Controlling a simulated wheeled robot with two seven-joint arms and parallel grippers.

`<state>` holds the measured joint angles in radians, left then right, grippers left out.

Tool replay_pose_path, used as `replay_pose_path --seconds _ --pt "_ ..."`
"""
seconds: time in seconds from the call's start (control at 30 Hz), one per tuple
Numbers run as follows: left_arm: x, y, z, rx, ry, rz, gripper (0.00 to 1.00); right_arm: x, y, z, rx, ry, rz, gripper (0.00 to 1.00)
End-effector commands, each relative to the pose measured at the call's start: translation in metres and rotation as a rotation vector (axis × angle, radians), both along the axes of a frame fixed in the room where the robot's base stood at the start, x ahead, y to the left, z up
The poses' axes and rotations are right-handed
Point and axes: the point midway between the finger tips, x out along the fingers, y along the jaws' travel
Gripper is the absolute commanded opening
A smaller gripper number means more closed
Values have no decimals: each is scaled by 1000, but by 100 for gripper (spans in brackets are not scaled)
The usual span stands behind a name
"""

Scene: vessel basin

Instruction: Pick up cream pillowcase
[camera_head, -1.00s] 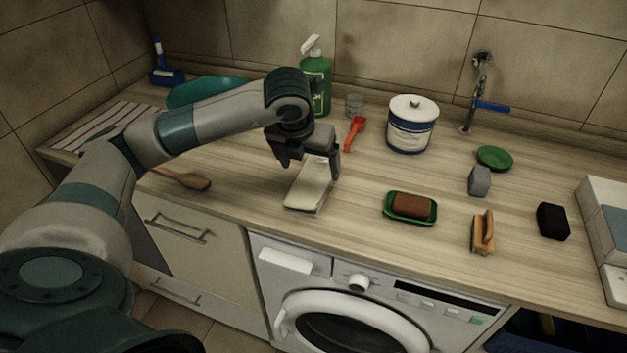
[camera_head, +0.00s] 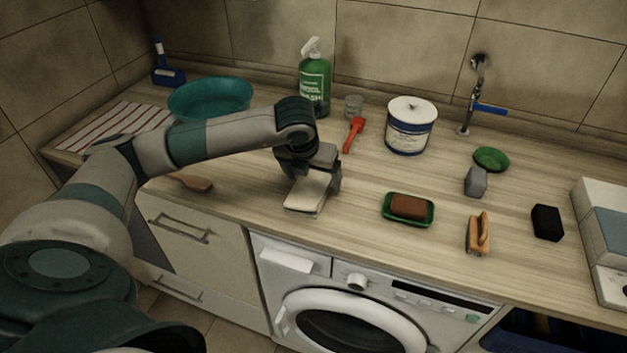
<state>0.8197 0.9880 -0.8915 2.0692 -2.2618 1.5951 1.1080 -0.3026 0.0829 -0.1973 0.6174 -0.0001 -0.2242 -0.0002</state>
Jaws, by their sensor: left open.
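The cream pillowcase (camera_head: 306,194) is a small folded pale cloth lying on the wooden counter, near its front edge above the washing machine. My left gripper (camera_head: 311,186) is low over the pillowcase, pointing down, with its jaws open. The right finger shows beside the cloth's right edge; the other finger is mostly hidden. The gripper and wrist hide the back part of the cloth. I cannot tell whether the fingers touch it. My right gripper is not in view.
Right of the pillowcase, a green soap dish (camera_head: 408,209) holds a brown bar. A wooden spoon (camera_head: 192,182) and teal basin (camera_head: 211,98) are left.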

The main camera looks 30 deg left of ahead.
Motion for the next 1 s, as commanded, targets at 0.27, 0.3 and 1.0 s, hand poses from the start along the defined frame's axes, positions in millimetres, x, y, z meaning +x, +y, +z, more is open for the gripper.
replay_pose_path --seconds 0.27,0.3,1.0 --pt "0 0 0 0 0 0 86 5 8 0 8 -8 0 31" --pt "0 0 0 0 0 0 86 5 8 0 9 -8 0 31" --pt "1 0 5 -1 -2 1 35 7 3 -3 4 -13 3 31"
